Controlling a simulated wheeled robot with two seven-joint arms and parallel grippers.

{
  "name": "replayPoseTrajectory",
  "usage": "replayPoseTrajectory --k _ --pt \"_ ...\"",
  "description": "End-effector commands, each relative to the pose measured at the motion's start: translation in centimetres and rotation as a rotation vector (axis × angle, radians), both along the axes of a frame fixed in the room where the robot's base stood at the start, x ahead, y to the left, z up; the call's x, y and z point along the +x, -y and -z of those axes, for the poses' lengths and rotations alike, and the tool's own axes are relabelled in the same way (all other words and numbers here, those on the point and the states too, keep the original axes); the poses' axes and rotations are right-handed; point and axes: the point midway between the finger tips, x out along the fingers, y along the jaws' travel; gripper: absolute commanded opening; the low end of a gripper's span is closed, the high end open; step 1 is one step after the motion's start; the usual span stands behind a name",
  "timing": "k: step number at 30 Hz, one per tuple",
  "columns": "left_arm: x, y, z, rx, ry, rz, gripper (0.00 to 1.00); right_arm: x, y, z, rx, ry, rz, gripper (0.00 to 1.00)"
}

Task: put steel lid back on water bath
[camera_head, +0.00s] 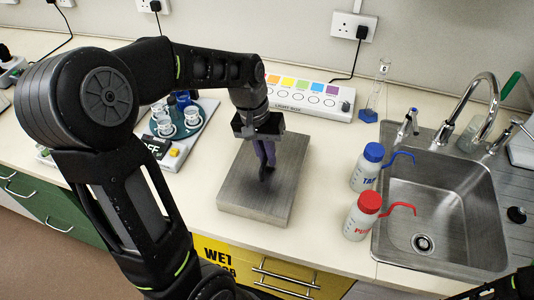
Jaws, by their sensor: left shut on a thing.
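The steel lid (238,190) is a flat, brushed-metal slab at the front of the bench, in the middle of the head view. It looks level. My left gripper (264,160) reaches down over its middle, shut on a dark handle on its top; the fingers and arm hide most of this handle. I cannot make out a separate water bath body, and the view does not show whether the lid rests on something or hangs just above it. A dark piece of my right arm shows in the bottom right corner; its gripper is not in view.
A blue-capped bottle (366,168) and a red-capped bottle (362,217) stand right of the lid, by the sink (440,190). Left is a device with glass beakers (164,125). A light box (305,98) stands behind. Yellow drawers (255,268) lie below the front edge.

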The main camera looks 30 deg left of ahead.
Motion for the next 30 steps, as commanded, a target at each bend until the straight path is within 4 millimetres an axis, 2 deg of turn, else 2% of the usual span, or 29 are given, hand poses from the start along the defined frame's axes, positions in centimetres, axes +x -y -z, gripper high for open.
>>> replayPoseTrajectory --k 8,9,16,24,30 --pt "0.0 0.0 0.3 -0.001 0.001 0.0 0.0 0.0 0.0 0.3 0.001 0.0 0.0 1.0" --pt "0.0 0.0 0.3 0.0 0.0 0.0 0.13 0.0 0.0 0.2 0.001 0.001 -0.001 1.0" --pt "0.0 0.0 0.2 0.0 0.0 0.0 0.32 0.0 0.0 0.2 0.001 0.001 -0.001 1.0" --pt "0.0 0.0 0.1 0.0 0.0 0.0 0.32 0.0 0.0 0.1 0.001 0.001 -0.001 1.0" --pt "0.0 -0.2 -1.1 0.0 0.004 -0.001 0.32 0.0 0.0 0.3 0.0 0.0 0.0 1.0"
